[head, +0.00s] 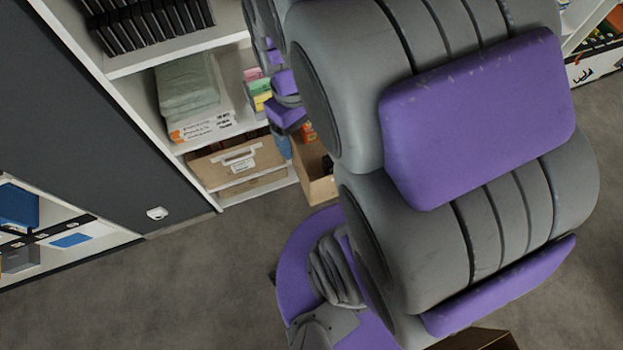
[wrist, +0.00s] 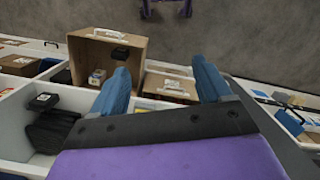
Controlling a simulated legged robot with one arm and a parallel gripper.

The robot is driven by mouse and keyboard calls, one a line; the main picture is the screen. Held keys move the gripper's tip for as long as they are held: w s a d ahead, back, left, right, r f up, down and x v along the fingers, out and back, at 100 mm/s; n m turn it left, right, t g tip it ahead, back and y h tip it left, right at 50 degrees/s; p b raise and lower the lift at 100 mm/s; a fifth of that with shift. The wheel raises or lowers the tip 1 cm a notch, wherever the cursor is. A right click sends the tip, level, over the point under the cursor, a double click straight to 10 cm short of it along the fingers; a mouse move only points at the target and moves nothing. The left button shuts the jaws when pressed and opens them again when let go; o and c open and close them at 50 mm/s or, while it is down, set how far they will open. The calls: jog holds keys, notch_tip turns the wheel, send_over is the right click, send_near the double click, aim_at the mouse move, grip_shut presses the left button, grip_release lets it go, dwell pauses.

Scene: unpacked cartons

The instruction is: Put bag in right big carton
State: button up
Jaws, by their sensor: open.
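My gripper (wrist: 160,65) is in the wrist view, its two blue fingers spread wide with nothing between them. An open brown carton (wrist: 138,59) stands just beyond and left of the fingers, with a small box and a dark item inside. It also shows in part in the head view, as an open carton (head: 322,188) beside the shelf, largely behind my arm. Part of another brown carton (head: 485,340) shows at the bottom edge of the head view. I cannot make out a bag for certain. I cannot tell which carton is the right big one.
A white shelf (head: 130,60) at left holds black files (head: 150,22), a folded green bundle (head: 187,88) and a closed cardboard box (head: 235,165). My arm hides much of the head view. Grey floor (head: 190,285) is clear at lower left.

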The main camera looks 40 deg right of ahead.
jog(key=s+a+r+m, duration=0.1)
jog(key=s+a, duration=0.3)
jog(key=s, duration=0.6)
jog(key=shift+s+a+r+m, duration=0.35)
jog(key=shift+a+r+m, duration=0.05)
jog(key=shift+r, duration=0.25)
jog(key=shift+c, duration=0.2)
